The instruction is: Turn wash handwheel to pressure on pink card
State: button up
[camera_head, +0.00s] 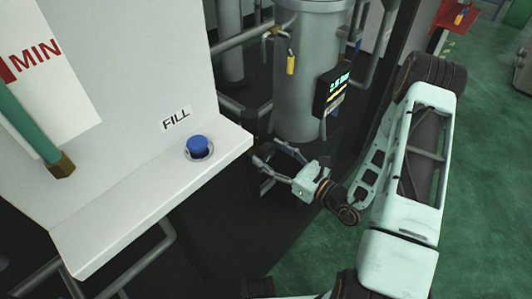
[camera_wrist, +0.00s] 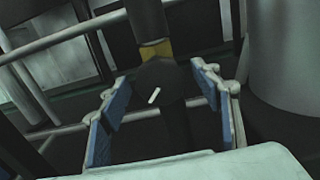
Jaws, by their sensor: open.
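A dark rounded knob with a short white mark (camera_wrist: 155,82) shows in the wrist view, below a yellow collar on a dark upright pipe. It may be the wash handwheel, but I see no label on it. My gripper (camera_wrist: 165,105) is open, with blue-padded fingers left and right of the knob in the picture; I cannot tell whether they touch it. In the head view my gripper (camera_head: 278,156) is beside the right end of the white ledge, low in front of the grey cylinder. A digital display (camera_head: 338,87) with green digits is on that cylinder; its reading is too small to read. I see no pink card.
The white panel's ledge (camera_head: 150,212) carries a blue FILL button (camera_head: 197,144). A grey cylinder (camera_head: 300,75) and metal rails crowd around my gripper. Open green floor (camera_head: 480,170) lies at right.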

jog(key=shift+x, duration=0.9)
jog(key=shift+c, duration=0.3)
jog(key=c, duration=1.1)
jog(key=shift+r, duration=0.1)
jog(key=m+p, duration=0.3)
jog(key=shift+r+m, duration=0.1)
jog(key=shift+m, duration=0.3)
jog(key=shift+m+p, duration=1.3)
jog(key=shift+m, duration=0.6)
jog(key=shift+f, duration=0.25)
